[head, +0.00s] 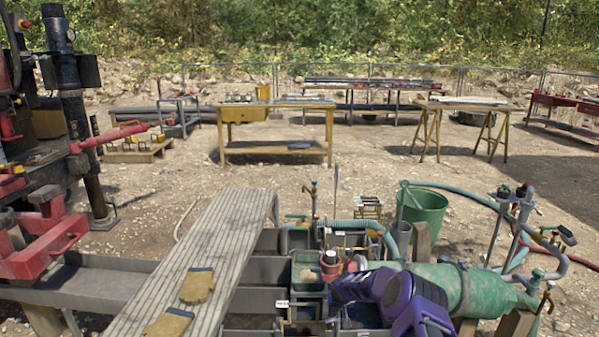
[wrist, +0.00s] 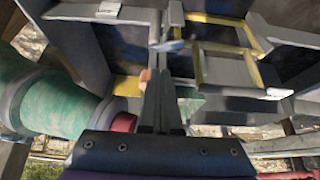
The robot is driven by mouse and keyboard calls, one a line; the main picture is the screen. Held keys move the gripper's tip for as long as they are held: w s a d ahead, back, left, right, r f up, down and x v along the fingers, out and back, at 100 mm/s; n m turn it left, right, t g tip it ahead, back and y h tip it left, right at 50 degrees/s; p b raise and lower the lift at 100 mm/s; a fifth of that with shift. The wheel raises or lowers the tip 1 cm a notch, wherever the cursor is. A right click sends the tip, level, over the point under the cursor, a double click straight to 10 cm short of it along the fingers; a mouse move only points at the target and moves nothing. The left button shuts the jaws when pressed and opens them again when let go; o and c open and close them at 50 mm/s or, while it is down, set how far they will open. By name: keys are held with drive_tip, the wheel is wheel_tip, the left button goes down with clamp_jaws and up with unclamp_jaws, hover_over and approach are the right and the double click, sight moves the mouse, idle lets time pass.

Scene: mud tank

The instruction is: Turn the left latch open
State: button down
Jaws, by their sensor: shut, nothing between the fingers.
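My gripper (wrist: 163,84) shows in the wrist view, with its dark fingers together and nothing between them. They reach in over the grey metal tank (wrist: 120,45). A small blue-grey piece (wrist: 168,45) lies just beyond the fingertips; it may be a latch handle, but I cannot tell, nor whether it touches them. Yellow-edged frames (wrist: 222,65) stand right of the fingers. In the head view my purple arm hides part of the tank (head: 265,300), and I cannot make out the fingers or a left latch there.
A green cylinder (head: 455,288) lies close by my arm at the right. A green bucket (head: 424,215) and pipes with valves (head: 520,215) stand behind it.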

drive_tip(key=shift+d, duration=0.75)
drive_tip(key=shift+w+d, duration=0.1)
drive_tip(key=shift+d, duration=0.4)
idle(0.4)
wheel_tip(320, 180, up, 6)
drive_tip(key=p, duration=0.3)
drive_tip(key=shift+s, duration=0.45)
